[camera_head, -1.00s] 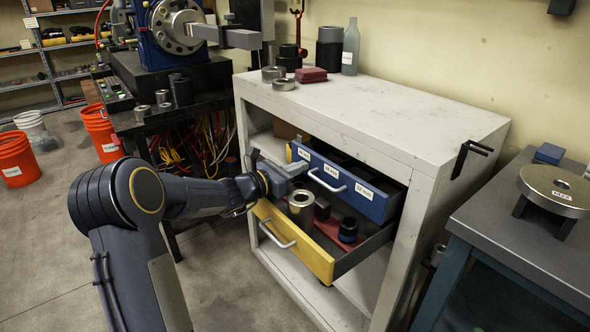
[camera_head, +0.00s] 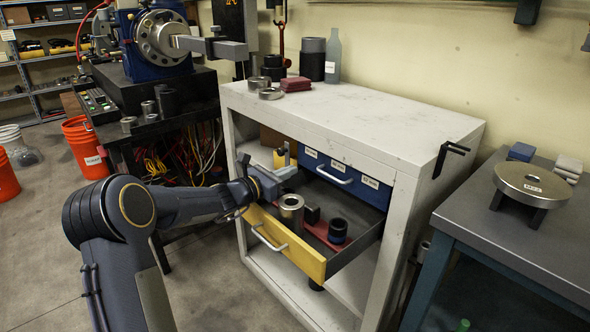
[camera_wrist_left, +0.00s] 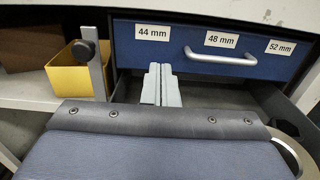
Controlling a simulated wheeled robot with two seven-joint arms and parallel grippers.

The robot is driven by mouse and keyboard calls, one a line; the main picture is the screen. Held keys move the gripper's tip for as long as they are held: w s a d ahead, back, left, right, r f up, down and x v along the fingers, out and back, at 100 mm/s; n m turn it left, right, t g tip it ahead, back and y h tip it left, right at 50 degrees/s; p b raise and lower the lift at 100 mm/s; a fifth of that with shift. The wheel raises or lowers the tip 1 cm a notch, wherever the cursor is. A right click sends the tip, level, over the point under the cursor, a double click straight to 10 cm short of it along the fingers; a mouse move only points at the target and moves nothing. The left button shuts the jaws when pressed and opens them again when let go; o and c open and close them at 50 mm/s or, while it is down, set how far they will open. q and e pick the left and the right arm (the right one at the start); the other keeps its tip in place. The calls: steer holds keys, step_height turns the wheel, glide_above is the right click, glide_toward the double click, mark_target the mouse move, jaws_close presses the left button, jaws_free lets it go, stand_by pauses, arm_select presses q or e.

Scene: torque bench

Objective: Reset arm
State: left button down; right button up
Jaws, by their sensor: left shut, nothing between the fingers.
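My left gripper (camera_head: 290,172) is shut and empty, above the left part of the open yellow drawer (camera_head: 292,251). In the left wrist view its two pale fingers (camera_wrist_left: 160,85) are together, just below and in front of the blue drawer (camera_wrist_left: 205,48). The blue drawer (camera_head: 345,175) looks pushed in, with labels 44 mm, 48 mm and 52 mm. The yellow drawer is pulled out and holds a metal ring (camera_head: 291,208), a dark block and a dark blue-based ring (camera_head: 338,231). My right gripper is not in view.
The white cabinet (camera_head: 350,115) carries rings, red blocks and a bottle on top. A grey post with a black knob (camera_wrist_left: 90,55) stands left of the blue drawer. A grey bench (camera_head: 500,245) stands at right, a machine (camera_head: 150,60) at back left.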

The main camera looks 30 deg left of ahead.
arm_select(q)
steer(key=v, duration=0.7)
steer(key=s+d+r+m+g+h, duration=0.25)
steer(key=s+d+m+g, duration=0.55)
steer(key=s+d+m, duration=0.9)
steer(key=s+f+m+g+y, duration=0.2)
steer(key=s+f+m+y, duration=0.15)
steer(key=s+m, duration=0.35)
steer(key=s+f+m+g+y, duration=0.15)
steer(key=s+f+m, duration=0.35)
steer(key=s, duration=0.5)
step_height(320, 180, up, 23)
steer(key=p, duration=2.4)
steer(key=shift+s+m+y, duration=0.2)
steer(key=shift+m+y, duration=0.15)
steer(key=shift+m, duration=0.05)
